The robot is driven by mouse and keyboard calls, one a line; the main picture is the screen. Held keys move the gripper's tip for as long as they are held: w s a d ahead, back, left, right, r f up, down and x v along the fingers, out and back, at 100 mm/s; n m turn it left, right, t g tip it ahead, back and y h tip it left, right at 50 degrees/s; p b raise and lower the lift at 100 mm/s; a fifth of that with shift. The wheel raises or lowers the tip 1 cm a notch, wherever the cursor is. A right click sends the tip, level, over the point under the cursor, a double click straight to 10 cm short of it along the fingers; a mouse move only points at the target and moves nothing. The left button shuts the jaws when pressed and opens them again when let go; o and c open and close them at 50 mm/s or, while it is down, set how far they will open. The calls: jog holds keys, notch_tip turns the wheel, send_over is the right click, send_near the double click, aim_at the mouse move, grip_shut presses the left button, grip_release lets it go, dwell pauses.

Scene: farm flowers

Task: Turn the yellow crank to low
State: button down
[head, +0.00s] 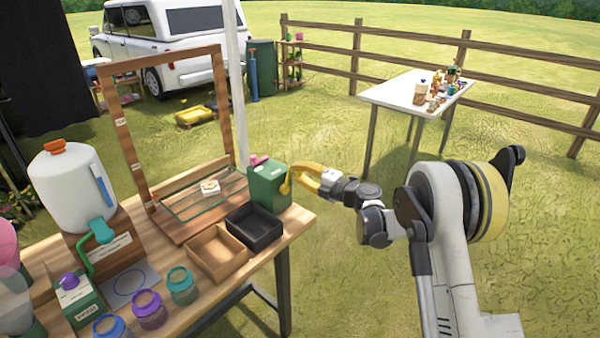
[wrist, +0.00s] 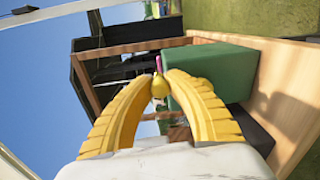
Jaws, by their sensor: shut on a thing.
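The yellow crank (head: 285,187) is on the right side of a green box (head: 266,196), which stands at the right end of the wooden table. My gripper (head: 296,178) reaches it from the right. In the wrist view, the yellow fingers of my gripper (wrist: 163,80) close around the crank's rounded yellow knob (wrist: 159,88), and the green box (wrist: 213,70) is just beyond to the right. The rest of the crank is hidden behind the fingers. No low mark can be made out in either view.
A black tray (head: 254,229) and a brown tray (head: 216,254) sit in front of the green box. A wooden frame (head: 221,100) stands behind. Several jars and a white jug (head: 72,188) are at the left.

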jog(key=shift+s+a+r+n, duration=0.1)
jog(key=shift+s+n, duration=0.1)
jog(key=shift+n, duration=0.1)
dwell(0.4)
jog(key=c, duration=1.3)
grip_release()
jog(key=shift+o, duration=0.2)
jog(key=v, duration=1.2)
jog(key=shift+r, duration=0.15)
